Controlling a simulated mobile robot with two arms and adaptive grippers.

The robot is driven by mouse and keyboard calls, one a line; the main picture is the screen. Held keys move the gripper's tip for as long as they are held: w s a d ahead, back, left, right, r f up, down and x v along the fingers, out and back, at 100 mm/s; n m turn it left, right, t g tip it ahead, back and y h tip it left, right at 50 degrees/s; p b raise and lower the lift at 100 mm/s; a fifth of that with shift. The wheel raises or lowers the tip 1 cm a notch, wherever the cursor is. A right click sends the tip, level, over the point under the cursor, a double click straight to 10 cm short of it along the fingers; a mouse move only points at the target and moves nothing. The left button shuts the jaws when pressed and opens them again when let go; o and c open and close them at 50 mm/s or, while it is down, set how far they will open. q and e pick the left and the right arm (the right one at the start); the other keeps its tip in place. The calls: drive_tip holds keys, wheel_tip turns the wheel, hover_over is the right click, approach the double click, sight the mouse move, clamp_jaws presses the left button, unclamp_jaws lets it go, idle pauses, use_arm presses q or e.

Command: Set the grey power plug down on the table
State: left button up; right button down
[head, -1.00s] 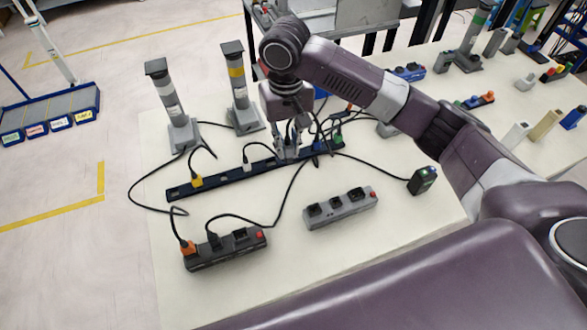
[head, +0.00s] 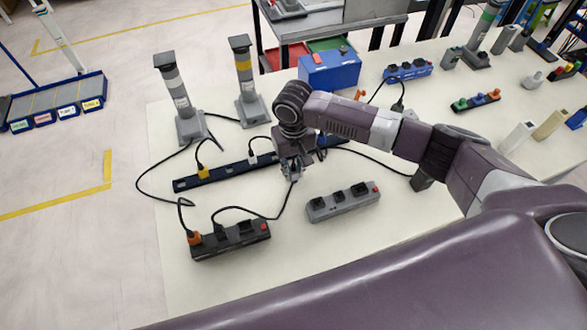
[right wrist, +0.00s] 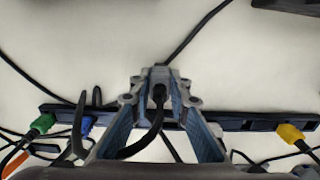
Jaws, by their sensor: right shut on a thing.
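The grey power plug (right wrist: 158,74) shows in the right wrist view, between the fingertips of my right gripper (right wrist: 158,84). A black cable runs from it. In the head view my right gripper (head: 292,172) is shut on the plug, on the near side of the long dark power strip (head: 222,173). The plug itself is mostly hidden there by the fingers. A cable runs from the gripper towards the black power strip (head: 230,241). The pale table (head: 350,260) lies below; the gap between plug and table is hard to judge. My left gripper is not in view.
A grey power strip (head: 342,202) lies just right of the gripper. A yellow plug (head: 203,172) sits in the long strip. Two grey posts (head: 175,92) (head: 245,75) stand behind it. A blue box (head: 330,70) is at the back. Bare table lies in front.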

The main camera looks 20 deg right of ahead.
drive_tip(key=c, duration=1.8)
unclamp_jaws()
drive_tip(key=shift+f, duration=0.1)
wheel_tip(320, 180, up, 12)
drive_tip(key=shift+r+b, duration=0.15)
drive_tip(key=shift+b, duration=0.55)
